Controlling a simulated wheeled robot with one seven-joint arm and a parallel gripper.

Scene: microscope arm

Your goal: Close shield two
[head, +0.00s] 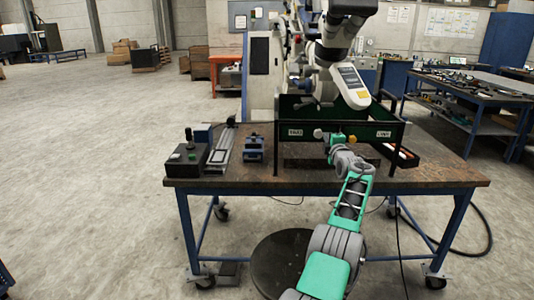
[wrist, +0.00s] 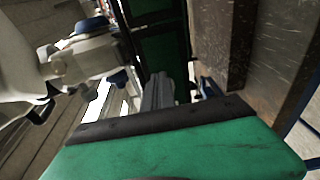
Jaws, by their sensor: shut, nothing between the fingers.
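Dark green shield panels (head: 295,104) stand in a dark frame on the workbench, under the white microscope arm (head: 345,75). A left front panel (head: 291,142) and a right front panel (head: 388,131) each carry a small pale label. I cannot tell which panel is shield two. My gripper (head: 334,137) is at the front of the frame, between the two labels, shut with nothing held. It hides part of the frame behind it. In the wrist view my gripper (wrist: 160,88) points along a dark green panel (wrist: 160,52). Contact with a panel cannot be told.
The workbench top (head: 440,176) is bare at the front right. A blue device (head: 254,148), a rail-like instrument (head: 222,151) and a black box (head: 186,160) stand at the left.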

